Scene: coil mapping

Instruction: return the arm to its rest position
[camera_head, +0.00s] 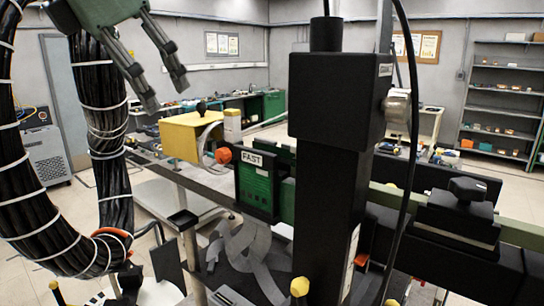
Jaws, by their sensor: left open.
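My left gripper (165,97) is raised at the upper left, with its two grey-green fingers pointing down to the right. The fingers are apart and nothing is between them. The arm's black cable bundle (104,130) with white ties hangs beside it in a loop. My right gripper does not show.
A tall black column (334,150) of a machine stands in the middle. A green box labelled FAST (256,183) and a yellow block (190,133) sit left of it. Black rail parts (455,230) fill the right. Shelves (505,90) and benches stand along the back walls.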

